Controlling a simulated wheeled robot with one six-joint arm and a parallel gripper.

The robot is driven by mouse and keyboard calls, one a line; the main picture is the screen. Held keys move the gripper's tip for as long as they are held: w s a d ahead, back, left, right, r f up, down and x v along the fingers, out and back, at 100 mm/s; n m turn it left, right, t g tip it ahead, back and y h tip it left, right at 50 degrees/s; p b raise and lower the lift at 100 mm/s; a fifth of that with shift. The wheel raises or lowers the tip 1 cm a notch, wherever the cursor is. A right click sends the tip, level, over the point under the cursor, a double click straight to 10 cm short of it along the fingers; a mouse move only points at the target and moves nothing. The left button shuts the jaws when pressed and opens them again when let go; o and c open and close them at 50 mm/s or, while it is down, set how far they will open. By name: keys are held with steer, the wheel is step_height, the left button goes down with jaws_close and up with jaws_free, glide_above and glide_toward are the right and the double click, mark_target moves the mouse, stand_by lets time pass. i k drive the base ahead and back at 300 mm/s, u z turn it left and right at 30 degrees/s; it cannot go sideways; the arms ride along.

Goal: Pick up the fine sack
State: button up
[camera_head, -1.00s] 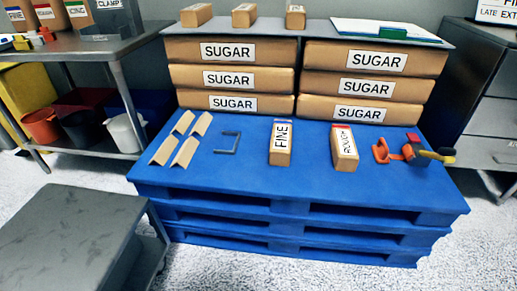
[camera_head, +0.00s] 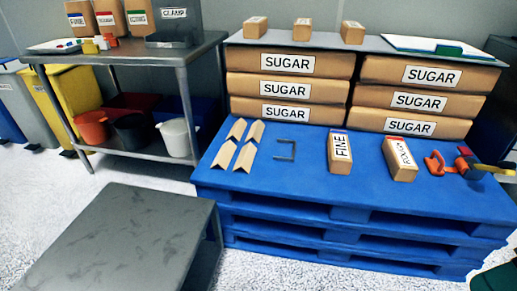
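A small brown sack labelled FINE (camera_head: 340,150), with a blue strip at its top, lies on the blue pallet stack (camera_head: 300,183), right of the grey U-shaped bracket. Another brown sack marked FINE (camera_head: 78,19), also with a blue strip, stands on the metal table at the upper left. My gripper is not in view, and nothing is seen holding either sack.
A sack marked ROUGH (camera_head: 401,160) lies right of the pallet's FINE sack, with orange clamp-like items (camera_head: 438,163) beyond it. Large SUGAR sacks (camera_head: 287,65) are stacked behind. A grey low table (camera_head: 125,235) stands at the front left. White speckled floor is open around it.

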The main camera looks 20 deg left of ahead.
mark_target(340, 158)
steer(key=u, duration=0.45)
steer(key=i, duration=1.65)
